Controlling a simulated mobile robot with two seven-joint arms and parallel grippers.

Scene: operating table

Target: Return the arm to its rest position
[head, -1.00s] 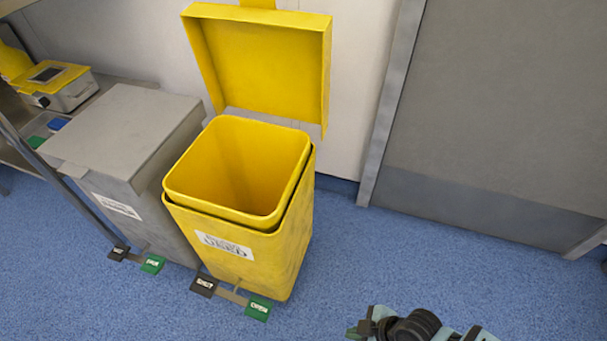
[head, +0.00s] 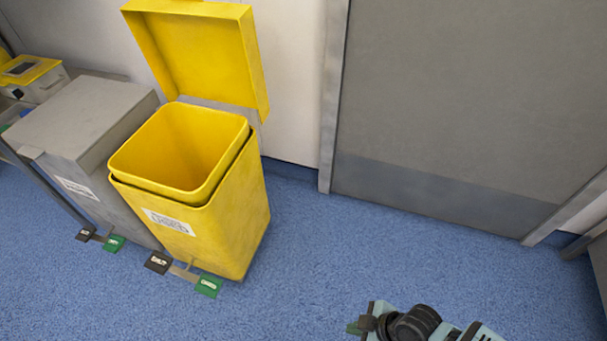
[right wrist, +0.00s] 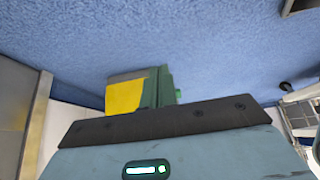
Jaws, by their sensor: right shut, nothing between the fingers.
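My right arm shows at the bottom right of the head view, with its gripper (head: 355,327) low over the blue floor, to the right of the yellow bin. The green fingers of the right gripper also show in the right wrist view (right wrist: 162,88). They are shut with nothing held. My left gripper is not in view.
A yellow pedal bin (head: 232,225) stands with its lid (head: 205,50) up and its inside empty. A grey bin (head: 85,120) with a closed lid stands left of it. A grey door panel (head: 460,100) is at the right. The blue floor (head: 310,265) between is clear.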

